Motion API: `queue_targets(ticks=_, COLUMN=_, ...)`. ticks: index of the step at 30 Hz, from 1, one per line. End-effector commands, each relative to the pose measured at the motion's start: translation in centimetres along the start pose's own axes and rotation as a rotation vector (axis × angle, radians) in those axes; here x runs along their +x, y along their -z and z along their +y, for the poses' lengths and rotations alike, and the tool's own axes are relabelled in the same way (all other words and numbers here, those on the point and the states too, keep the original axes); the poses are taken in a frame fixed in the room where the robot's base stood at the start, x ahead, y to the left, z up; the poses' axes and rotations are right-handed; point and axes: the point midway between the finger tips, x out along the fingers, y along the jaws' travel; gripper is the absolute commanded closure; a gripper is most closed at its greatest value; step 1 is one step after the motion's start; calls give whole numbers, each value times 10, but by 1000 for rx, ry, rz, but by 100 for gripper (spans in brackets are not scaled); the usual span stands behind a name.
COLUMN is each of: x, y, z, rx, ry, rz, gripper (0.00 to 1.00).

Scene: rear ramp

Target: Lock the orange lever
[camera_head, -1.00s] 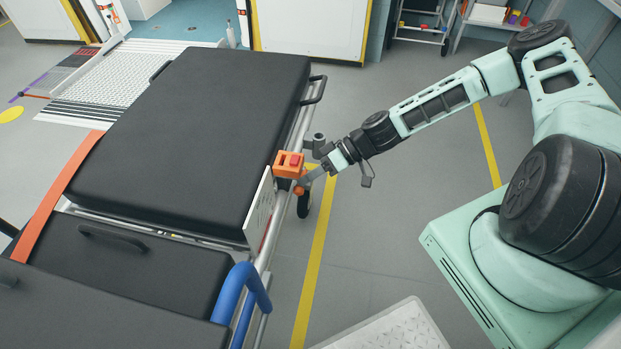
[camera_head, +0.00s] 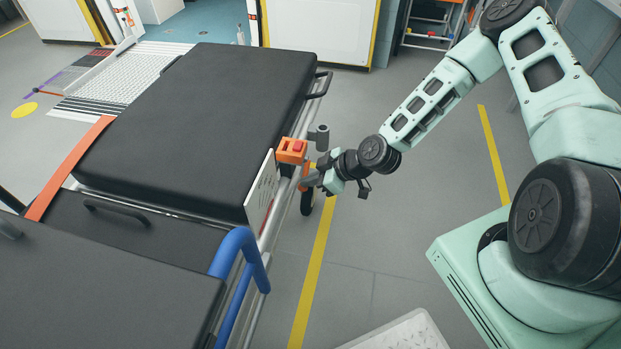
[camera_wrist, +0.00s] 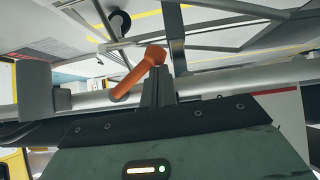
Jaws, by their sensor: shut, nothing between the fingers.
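The orange lever (camera_wrist: 138,74) shows in the wrist view as a bar with a thicker knob at its upper right end. It lies slanted, its knob at the tips of my gripper (camera_wrist: 158,72). The fingers are shut together with nothing between them; whether they touch the knob I cannot tell. In the head view the lever (camera_head: 304,174) hangs below an orange housing (camera_head: 292,150) with a red top, on the stretcher's side rail. My gripper (camera_head: 307,183) is beside the lever there, and the wrist partly hides this area.
The stretcher's black mattress (camera_head: 205,125) lies left of the housing. The floor right of the stretcher is clear around a yellow line.

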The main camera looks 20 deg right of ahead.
Motion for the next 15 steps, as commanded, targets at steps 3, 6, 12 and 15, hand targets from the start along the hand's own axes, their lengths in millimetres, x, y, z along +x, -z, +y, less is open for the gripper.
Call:
queue_targets(ticks=3, x=7, y=-7, z=-2, rx=-86, ry=-63, rz=-2, gripper=100)
queue_targets(ticks=6, x=10, y=-10, z=0, rx=-146, ry=-117, rz=-2, gripper=100)
queue_targets(ticks=12, x=15, y=-16, z=3, rx=-241, ry=-205, rz=-1, gripper=100)
queue_targets(ticks=15, x=16, y=-19, z=5, rx=-235, ry=-203, rz=-2, gripper=100)
